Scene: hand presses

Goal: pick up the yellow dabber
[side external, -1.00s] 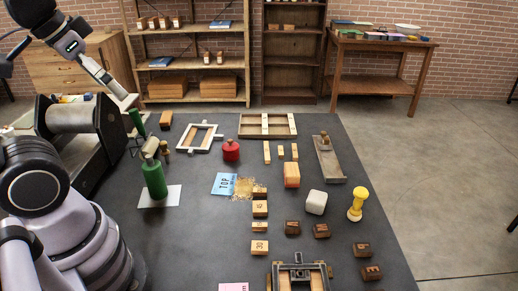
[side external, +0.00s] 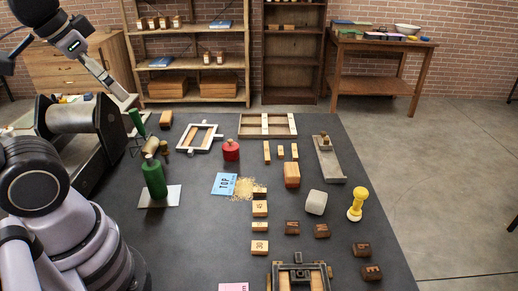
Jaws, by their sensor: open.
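The yellow dabber (side external: 357,205) stands upright on the dark table near its right edge. My gripper (side external: 126,99) is at the upper left, above the far left part of the table, far from the dabber. It is open, and I see nothing held in it. Its fingertips are small and seen from the side. Nothing hides the dabber.
A pale grey block (side external: 316,202) stands just left of the dabber, with dark wooden letter blocks (side external: 322,231) in front. A wooden tray (side external: 327,160) lies behind. A green bottle-shaped thing (side external: 154,180) stands on a pale plate at left. A press frame (side external: 299,274) is at the front edge.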

